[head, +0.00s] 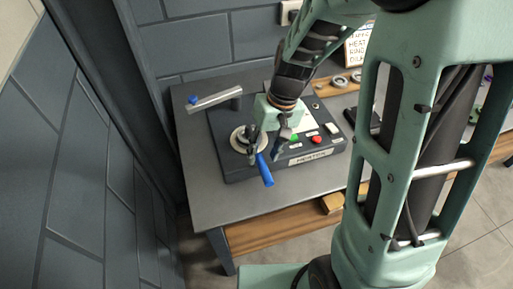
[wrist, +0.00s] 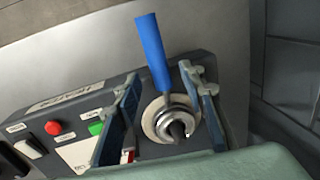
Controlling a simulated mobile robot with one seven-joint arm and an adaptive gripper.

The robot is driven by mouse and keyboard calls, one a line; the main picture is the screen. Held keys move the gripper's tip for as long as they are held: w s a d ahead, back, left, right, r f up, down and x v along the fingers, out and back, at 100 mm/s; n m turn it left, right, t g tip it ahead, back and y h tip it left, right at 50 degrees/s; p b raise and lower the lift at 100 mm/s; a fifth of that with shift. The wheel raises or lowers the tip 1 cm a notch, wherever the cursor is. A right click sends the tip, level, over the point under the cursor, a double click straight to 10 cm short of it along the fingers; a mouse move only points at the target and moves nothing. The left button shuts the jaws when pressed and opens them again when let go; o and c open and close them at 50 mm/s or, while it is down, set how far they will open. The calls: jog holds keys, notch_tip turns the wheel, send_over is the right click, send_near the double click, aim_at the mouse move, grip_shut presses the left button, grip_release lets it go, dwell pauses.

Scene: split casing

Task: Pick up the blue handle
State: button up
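The blue handle (head: 264,170) is a blue rod sticking out from a round metal fitting on the dark heater box (head: 238,168). It also shows in the wrist view (wrist: 153,52), with its lower end at the metal ring (wrist: 168,122). My gripper (head: 268,150) is just above the box at the handle's base. In the wrist view my gripper (wrist: 160,85) is open, with one finger on each side of the handle and a gap on both sides. The head view partly hides the fitting behind my fingers.
A green button (head: 294,137) and a red button (head: 316,140) sit on the box right of my gripper. A grey bar with a blue end (head: 214,98) is at the back left. The grey table (head: 200,187) is clear at the front left. Brick walls stand close behind and left.

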aim_at(258, 158)
jog(key=shift+s+a+f, duration=0.1)
jog(key=shift+a+f, duration=0.05)
jog(key=shift+f, duration=0.5)
jog(key=shift+a+f, duration=0.15)
jog(key=shift+f, duration=0.5)
jog(key=shift+c, duration=0.4)
grip_shut()
jog(key=shift+r, duration=0.1)
